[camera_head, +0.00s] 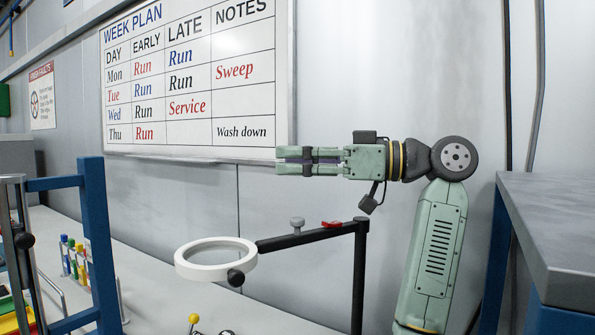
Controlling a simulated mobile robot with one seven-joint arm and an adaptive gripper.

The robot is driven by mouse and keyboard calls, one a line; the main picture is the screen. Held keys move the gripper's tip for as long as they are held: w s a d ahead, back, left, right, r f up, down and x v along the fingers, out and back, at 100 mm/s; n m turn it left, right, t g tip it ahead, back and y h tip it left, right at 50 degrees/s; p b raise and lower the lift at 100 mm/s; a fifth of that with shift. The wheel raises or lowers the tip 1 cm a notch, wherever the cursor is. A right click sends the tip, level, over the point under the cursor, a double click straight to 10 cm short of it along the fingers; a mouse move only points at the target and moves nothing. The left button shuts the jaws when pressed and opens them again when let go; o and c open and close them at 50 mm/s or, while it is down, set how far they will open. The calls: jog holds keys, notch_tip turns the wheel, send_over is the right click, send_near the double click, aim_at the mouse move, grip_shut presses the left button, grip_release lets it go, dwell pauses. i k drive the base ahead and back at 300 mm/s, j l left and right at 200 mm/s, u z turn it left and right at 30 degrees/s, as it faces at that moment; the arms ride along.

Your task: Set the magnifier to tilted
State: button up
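The magnifier has a thick white ring (181,265) around a pale lens, and it appears to lie roughly level above the bench. A dark round knob (235,278) sits at the ring's near edge. A black arm (305,238) runs from the ring to a black upright post (359,280). A grey knob (297,224) and a red lever-like piece (331,224) sit on or just behind that arm. My gripper (278,161) points left above the magnifier, apart from it.
A blue frame (97,235) stands at the left, near colourful tubes (73,257). A yellow ball-topped piece (193,319) is at the bottom. A grey-topped table (555,225) is at the right. A whiteboard (240,95) hangs on the wall behind my gripper.

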aim_at(236, 271)
jog(key=k+j, duration=1.2)
jog(key=j, duration=0.1)
